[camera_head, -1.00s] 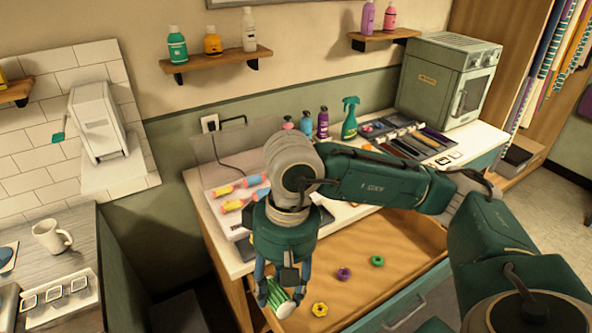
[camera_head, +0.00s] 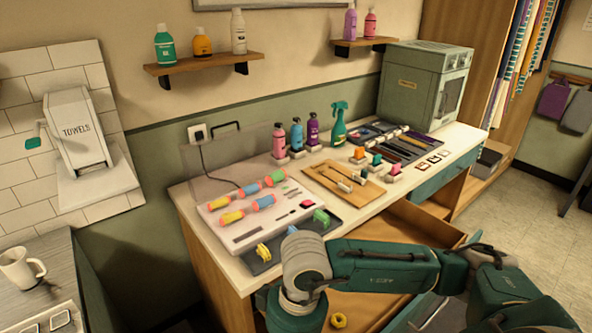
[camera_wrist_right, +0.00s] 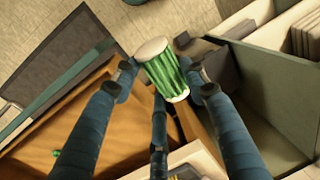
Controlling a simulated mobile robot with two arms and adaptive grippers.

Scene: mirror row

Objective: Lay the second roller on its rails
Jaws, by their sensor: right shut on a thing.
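A green ribbed roller with pale ends (camera_wrist_right: 162,72) is held between the blue fingers of my right gripper (camera_wrist_right: 165,80) in the right wrist view. The head view shows only my right arm and wrist, at the lower middle; its fingers and the held roller are below the picture. Several coloured rollers (camera_head: 240,189) lie in two rows on a white base (camera_head: 232,234) on the counter. A dark tray (camera_head: 292,244) in front of it carries a yellow piece (camera_head: 263,252) and a green piece (camera_head: 321,216). I cannot tell which parts are the rails. My left gripper is not in view.
The open wooden drawer (camera_head: 415,222) is below the counter, partly behind my right arm. A wooden board (camera_head: 343,184) with small tools, several bottles (camera_head: 297,134) and a green spray bottle (camera_head: 339,124) stand on the counter.

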